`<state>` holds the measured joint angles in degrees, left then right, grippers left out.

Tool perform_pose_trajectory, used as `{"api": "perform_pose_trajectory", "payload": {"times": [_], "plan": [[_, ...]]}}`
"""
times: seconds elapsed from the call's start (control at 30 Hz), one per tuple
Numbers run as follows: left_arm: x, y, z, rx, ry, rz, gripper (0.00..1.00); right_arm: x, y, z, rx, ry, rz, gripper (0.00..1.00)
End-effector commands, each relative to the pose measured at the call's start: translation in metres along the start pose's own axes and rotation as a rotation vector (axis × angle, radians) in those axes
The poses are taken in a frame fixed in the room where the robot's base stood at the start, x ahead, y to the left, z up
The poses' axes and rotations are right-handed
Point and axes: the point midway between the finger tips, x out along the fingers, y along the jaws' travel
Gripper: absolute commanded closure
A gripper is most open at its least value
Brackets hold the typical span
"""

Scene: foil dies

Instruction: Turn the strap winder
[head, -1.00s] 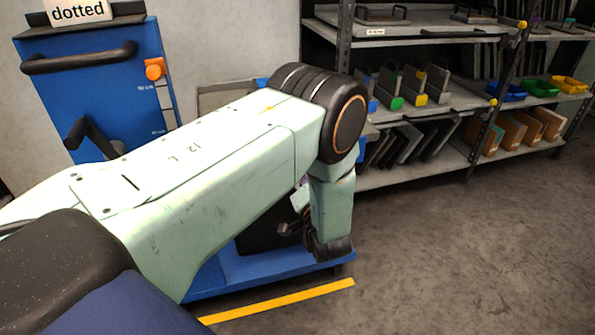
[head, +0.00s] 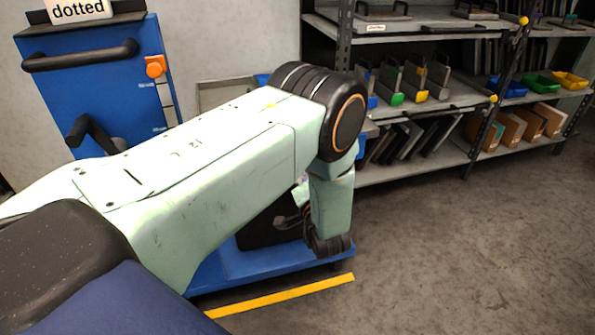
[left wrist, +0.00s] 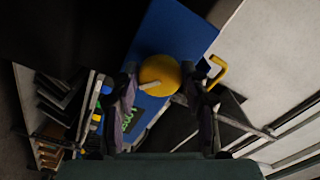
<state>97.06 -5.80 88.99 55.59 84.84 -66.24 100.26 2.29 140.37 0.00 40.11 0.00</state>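In the left wrist view a round yellow knob (left wrist: 158,72) with a pale bar on it stands in front of a blue panel (left wrist: 178,32). I cannot tell for sure that it belongs to the strap winder. The fingers of my left gripper (left wrist: 165,88) are apart, one on each side of the knob; contact is not clear. In the head view my pale green left arm reaches across and bends down at the wrist, hiding the knob and most of the gripper. My right gripper is not in view.
A blue cabinet (head: 100,75) with a black bar handle, an orange knob (head: 155,66) and a sign reading "dotted" (head: 78,10) stands at left. A blue base (head: 265,262) lies beneath my arm. Shelves (head: 440,105) stand behind right; floor at right is clear.

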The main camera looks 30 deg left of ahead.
Motion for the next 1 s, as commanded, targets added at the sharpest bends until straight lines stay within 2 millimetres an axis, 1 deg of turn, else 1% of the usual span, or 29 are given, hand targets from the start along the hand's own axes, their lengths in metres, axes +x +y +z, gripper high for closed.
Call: {"api": "perform_pose_trajectory", "payload": {"times": [0.03,0.2,0.23,0.47,0.57,0.67,0.9,1.0], "plan": [[0.000,0.000,0.000,0.000,0.000,0.001,0.49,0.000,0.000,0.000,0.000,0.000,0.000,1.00],[0.000,0.000,0.000,0.000,0.000,0.000,0.35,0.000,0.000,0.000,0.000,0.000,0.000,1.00],[0.000,0.000,0.000,0.000,0.000,0.000,0.34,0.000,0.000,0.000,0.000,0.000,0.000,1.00],[0.000,0.000,0.000,-0.001,0.000,0.000,0.34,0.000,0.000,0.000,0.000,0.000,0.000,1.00],[-0.004,0.000,-0.001,0.000,0.002,0.001,0.34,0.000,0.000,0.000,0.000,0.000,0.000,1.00],[-0.015,0.001,-0.001,0.001,0.003,0.002,0.34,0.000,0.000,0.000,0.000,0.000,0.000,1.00],[-0.055,0.001,-0.001,0.002,0.004,0.002,0.34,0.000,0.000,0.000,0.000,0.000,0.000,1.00],[-0.066,0.001,-0.001,0.000,0.003,0.002,0.34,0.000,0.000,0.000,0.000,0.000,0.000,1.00]]}}
